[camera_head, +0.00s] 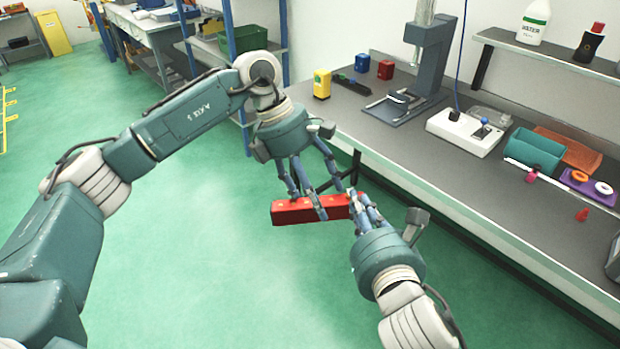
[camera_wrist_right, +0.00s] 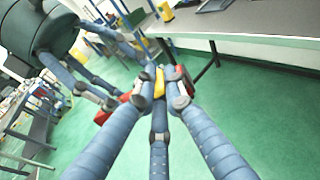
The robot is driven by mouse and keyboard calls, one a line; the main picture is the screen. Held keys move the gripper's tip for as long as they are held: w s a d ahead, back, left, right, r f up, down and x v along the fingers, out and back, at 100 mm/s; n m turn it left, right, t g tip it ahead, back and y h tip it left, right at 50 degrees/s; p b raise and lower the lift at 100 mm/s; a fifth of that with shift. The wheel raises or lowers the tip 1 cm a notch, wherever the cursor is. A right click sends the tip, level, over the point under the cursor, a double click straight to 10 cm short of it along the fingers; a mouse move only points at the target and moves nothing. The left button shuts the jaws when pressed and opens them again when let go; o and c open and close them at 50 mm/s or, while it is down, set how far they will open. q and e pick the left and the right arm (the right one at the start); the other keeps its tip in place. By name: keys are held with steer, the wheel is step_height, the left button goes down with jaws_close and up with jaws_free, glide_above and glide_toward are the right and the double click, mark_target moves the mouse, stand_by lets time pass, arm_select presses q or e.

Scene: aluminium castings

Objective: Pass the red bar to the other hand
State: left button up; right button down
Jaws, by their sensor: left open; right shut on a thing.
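The red bar (camera_head: 294,212) is in the air in front of the bench, roughly level. My right gripper (camera_head: 357,207) is shut on the bar's right end. My left gripper (camera_head: 318,200) is open, its fingers reaching down around the bar's left and middle part; I cannot tell whether they touch it. In the right wrist view the red bar (camera_wrist_right: 104,116) shows partly behind my right gripper's fingers (camera_wrist_right: 160,92), and my left gripper (camera_wrist_right: 112,98) is beside it on the left. Much of the bar there is hidden by fingers.
A grey workbench (camera_head: 450,190) runs along the right, with its front edge near my right gripper. The green floor (camera_head: 200,260) below is clear.

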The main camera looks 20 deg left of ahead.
arm_select(q)
steer(key=shift+d+f, duration=0.15)
steer(key=shift+f, duration=0.15)
arm_select(e)
steer(key=shift+r, duration=0.1)
arm_select(q)
steer(key=c, duration=1.4)
steer(key=shift+c, duration=0.3)
arm_select(e)
steer(key=c, duration=1.7)
jaws_free()
steer(key=shift+c, duration=0.2)
